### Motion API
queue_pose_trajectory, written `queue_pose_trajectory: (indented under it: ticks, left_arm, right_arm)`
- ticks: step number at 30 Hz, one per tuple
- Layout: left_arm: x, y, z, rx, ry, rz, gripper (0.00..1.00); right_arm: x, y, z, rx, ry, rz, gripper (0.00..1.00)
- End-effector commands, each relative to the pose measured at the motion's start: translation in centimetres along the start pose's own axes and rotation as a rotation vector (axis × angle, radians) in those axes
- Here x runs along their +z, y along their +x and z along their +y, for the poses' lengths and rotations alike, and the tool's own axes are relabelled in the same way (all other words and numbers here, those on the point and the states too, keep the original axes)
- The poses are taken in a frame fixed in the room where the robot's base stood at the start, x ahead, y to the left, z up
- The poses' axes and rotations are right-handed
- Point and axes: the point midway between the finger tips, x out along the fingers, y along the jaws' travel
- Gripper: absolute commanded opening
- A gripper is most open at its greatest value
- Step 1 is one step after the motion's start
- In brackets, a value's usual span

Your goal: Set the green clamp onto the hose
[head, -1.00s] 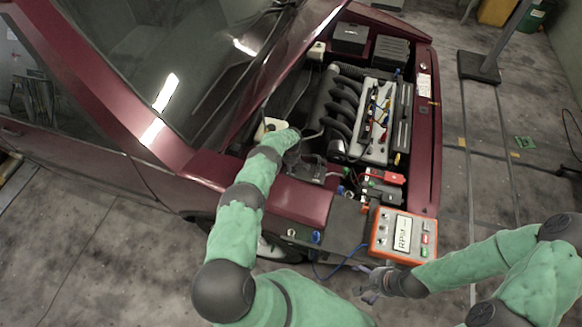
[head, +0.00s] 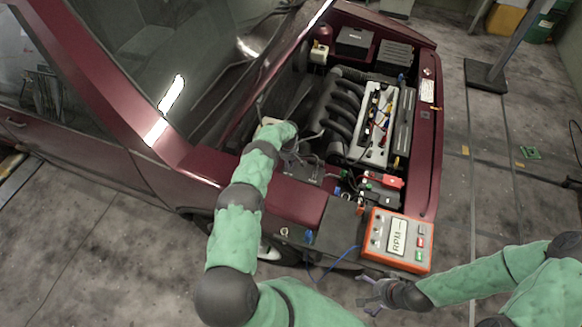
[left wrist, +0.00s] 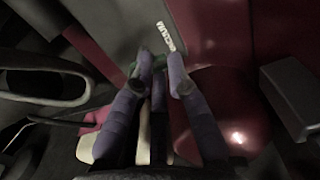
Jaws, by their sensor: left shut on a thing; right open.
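My left gripper (head: 294,150) reaches into the engine bay, and its tips are hard to make out in the head view. In the left wrist view its purple fingers (left wrist: 160,70) are closed around a small dark green thing (left wrist: 158,60), which looks like the green clamp. Most of it is hidden by the fingers. A thin grey hose (head: 311,136) runs beside the left gripper in the head view; whether the clamp touches it, I cannot tell. My right gripper (head: 372,294) is open and empty, below the orange RPM box.
The orange RPM box (head: 398,240) sits at the car's front corner with a blue cable (head: 338,262).

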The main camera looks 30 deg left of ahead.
Motion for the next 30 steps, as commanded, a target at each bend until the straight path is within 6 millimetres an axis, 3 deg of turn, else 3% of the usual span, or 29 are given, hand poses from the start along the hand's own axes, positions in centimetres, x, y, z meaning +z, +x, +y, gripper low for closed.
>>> queue_pose_trajectory:
  ticks: [4, 5, 6, 7, 8, 20, 30]
  left_arm:
    - [-0.1, -0.4, 0.4, 0.010, -0.001, 0.003, 0.00]
    - [-0.2, -0.4, 0.4, 0.010, -0.001, 0.003, 0.22]
    - [-0.2, -0.4, 0.4, 0.010, -0.001, 0.003, 0.34]
    - [-0.1, -0.4, 0.4, 0.010, -0.001, 0.003, 0.42]
    - [-0.1, -0.4, 0.4, 0.009, -0.001, 0.003, 0.45]
    - [-0.1, -0.5, 0.2, 0.005, 0.000, 0.002, 0.45]
    - [-0.1, -4.2, 0.3, 0.006, 0.000, 0.002, 0.45]
  right_arm:
    - [0.0, -0.1, 0.0, 0.000, 0.000, 0.000, 1.00]
    - [0.0, -0.1, 0.0, 0.000, 0.000, 0.000, 1.00]
    - [0.0, -0.1, 0.0, 0.000, 0.000, 0.000, 1.00]
    - [0.0, -0.1, 0.0, 0.000, 0.000, 0.000, 1.00]
    - [0.0, -0.1, 0.0, 0.000, 0.000, 0.000, 1.00]
    - [0.0, 0.0, 0.0, 0.000, 0.001, 0.000, 1.00]
    - [0.0, 0.0, 0.0, 0.000, 0.001, 0.000, 1.00]
